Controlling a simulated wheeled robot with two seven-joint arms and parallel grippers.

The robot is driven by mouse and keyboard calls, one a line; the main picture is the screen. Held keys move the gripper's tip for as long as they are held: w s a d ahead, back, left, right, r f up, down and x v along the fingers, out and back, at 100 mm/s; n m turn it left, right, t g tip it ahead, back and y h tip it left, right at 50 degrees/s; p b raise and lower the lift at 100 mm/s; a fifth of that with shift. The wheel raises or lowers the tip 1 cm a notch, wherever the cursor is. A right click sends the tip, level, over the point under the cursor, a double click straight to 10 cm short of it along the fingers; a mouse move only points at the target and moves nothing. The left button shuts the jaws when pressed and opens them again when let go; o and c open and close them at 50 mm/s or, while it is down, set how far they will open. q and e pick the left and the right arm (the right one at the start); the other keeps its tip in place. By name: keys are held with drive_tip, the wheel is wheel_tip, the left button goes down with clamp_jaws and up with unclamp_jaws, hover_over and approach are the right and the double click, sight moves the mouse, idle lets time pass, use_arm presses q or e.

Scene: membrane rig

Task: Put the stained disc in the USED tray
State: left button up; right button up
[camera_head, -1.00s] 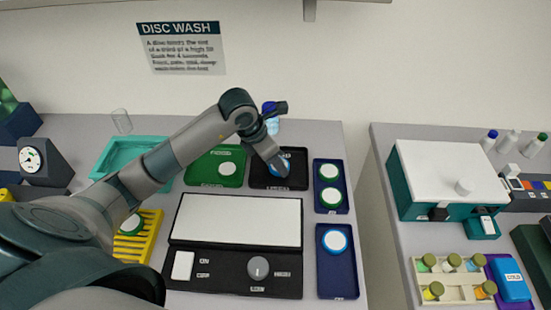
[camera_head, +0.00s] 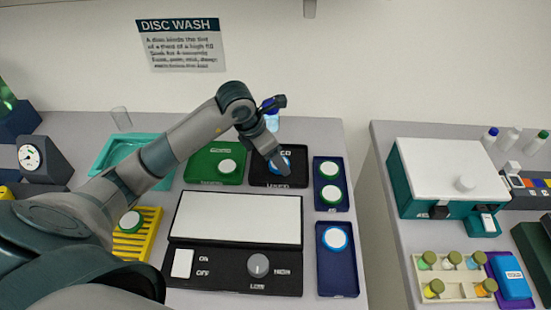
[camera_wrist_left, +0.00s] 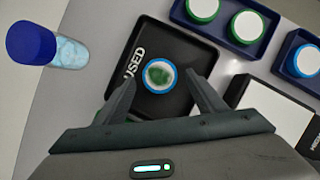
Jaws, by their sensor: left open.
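The stained disc (camera_wrist_left: 160,75) has a blue rim and a white face with green and brown stains. It lies in the black USED tray (camera_wrist_left: 178,38), seen in the left wrist view. In the head view the black tray (camera_head: 262,182) is at the back centre, and the disc (camera_head: 276,164) is mostly hidden behind my left gripper (camera_head: 281,169). In the wrist view my left gripper (camera_wrist_left: 163,92) is open, its fingers on either side of the disc with gaps. My right gripper is not in view.
A green tray (camera_head: 203,178) with a green-rimmed disc stands left of the black tray. Blue trays (camera_head: 347,206) with discs stand to its right. A bottle with a blue cap (camera_wrist_left: 30,42) is close behind. A white-topped panel (camera_head: 235,218) lies in front.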

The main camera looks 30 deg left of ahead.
use_arm(q)
drive_tip(key=b+v, duration=0.2)
drive_tip(key=v, duration=0.8)
drive_tip(key=shift+s+r, duration=0.2)
drive_tip(key=shift+r, duration=0.15)
drive_tip(key=shift+a, duration=0.1)
